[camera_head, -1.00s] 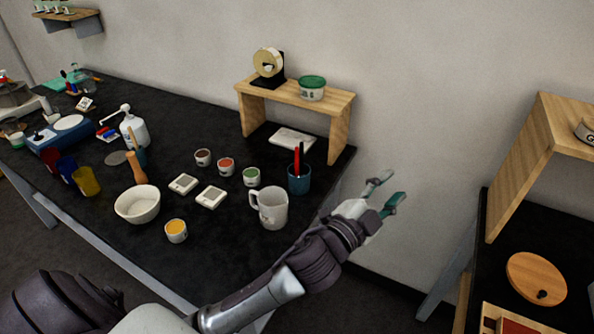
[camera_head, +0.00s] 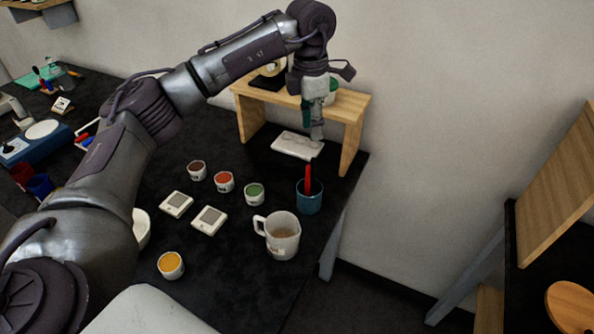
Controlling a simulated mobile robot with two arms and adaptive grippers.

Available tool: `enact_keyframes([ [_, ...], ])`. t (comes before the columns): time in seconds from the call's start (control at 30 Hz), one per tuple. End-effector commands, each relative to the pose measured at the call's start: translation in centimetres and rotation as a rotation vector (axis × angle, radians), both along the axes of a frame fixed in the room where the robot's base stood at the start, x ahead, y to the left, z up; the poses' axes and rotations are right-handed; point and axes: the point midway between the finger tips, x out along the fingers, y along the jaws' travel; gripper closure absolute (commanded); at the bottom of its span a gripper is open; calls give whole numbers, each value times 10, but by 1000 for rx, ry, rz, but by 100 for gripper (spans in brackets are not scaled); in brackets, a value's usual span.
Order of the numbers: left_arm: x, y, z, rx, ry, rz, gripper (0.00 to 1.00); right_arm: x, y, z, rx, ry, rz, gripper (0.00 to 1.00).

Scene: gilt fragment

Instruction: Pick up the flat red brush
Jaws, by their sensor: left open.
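The flat red brush (camera_head: 308,178) stands upright in a dark teal cup (camera_head: 309,198) near the right edge of the black table. Only its red upper part shows; its lower end is hidden in the cup. My left gripper (camera_head: 313,134) points down above and slightly behind the cup in the picture, with its fingers in front of the wooden shelf. It is open and appears empty, its fingertips a little above the brush's top. My right gripper is not in view.
A mug (camera_head: 281,237) stands just in front of the cup. Small paint pots, such as a green one (camera_head: 254,195), stand to its left. The wooden shelf (camera_head: 352,112) stands behind, with a white slab (camera_head: 297,145) under it.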

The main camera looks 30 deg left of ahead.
Motion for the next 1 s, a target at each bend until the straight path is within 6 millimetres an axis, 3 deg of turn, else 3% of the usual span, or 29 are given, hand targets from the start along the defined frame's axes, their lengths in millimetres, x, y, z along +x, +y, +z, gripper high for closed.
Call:
enact_keyframes([
  [0.07,-1,11,6,39,9,15,57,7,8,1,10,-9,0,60],
  [0.17,-3,16,-1,54,18,21,57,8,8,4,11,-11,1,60],
  [0.4,-4,15,-47,52,19,20,57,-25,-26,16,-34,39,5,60],
  [0.5,-3,14,-63,50,17,20,57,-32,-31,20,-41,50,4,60],
  [0.77,-2,13,-82,50,15,19,57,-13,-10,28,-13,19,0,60],
  [1.0,-1,8,-117,49,17,18,57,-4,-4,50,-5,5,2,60],
])
